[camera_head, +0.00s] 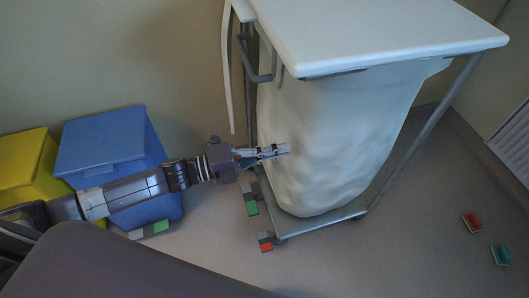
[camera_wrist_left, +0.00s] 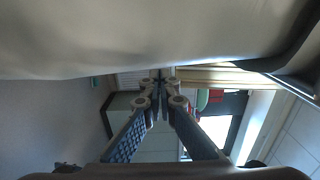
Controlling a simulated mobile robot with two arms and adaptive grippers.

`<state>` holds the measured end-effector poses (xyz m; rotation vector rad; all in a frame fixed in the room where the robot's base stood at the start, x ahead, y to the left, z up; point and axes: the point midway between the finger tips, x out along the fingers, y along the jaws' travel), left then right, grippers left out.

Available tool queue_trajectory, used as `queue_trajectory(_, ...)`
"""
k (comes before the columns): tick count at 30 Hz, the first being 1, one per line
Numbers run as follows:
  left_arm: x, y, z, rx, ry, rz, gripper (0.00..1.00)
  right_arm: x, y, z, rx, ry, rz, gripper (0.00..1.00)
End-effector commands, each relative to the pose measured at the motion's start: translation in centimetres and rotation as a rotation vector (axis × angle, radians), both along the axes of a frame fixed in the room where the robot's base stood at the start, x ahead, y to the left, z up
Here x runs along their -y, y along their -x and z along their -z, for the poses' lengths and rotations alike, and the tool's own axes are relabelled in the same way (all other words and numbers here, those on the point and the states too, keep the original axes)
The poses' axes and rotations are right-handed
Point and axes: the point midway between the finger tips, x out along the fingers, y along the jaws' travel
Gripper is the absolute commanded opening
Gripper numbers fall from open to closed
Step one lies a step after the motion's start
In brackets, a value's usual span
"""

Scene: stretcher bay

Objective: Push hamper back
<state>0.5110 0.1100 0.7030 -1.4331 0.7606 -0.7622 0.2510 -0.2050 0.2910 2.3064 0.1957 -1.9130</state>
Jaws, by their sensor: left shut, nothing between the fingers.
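The hamper is a white bag (camera_head: 345,140) in a metal wheeled frame under a white lid (camera_head: 375,32), in the upper middle of the head view. My left arm reaches in from the left. Its gripper (camera_head: 284,149) is shut and empty, with its tips at the left side of the bag; I cannot tell whether they touch it. In the left wrist view the shut fingers (camera_wrist_left: 160,78) point ahead, and a pale surface, likely the bag (camera_wrist_left: 130,35), fills the top. My right gripper is not in view.
A blue bin (camera_head: 105,142) and a yellow bin (camera_head: 25,165) stand left, by the wall. Small red-and-grey (camera_head: 265,242) and green-and-grey (camera_head: 249,200) pieces are near the hamper's base. A red piece (camera_head: 472,222) and a green piece (camera_head: 501,254) are on the floor at right.

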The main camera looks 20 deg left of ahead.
Motion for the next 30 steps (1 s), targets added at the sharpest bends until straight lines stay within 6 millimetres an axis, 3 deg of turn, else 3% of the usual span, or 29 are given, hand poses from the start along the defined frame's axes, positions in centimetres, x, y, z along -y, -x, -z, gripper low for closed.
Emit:
queue_trajectory(17,13.6,-9.0,-0.2,0.004,0.004,0.004,0.0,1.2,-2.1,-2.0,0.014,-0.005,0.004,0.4)
queue_trajectory(23,18.3,-12.2,0.0,0.003,0.003,0.004,0.0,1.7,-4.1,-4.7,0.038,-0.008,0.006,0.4)
queue_trajectory(30,22.9,-15.3,0.2,0.001,0.001,0.004,0.0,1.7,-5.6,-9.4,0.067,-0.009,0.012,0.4)
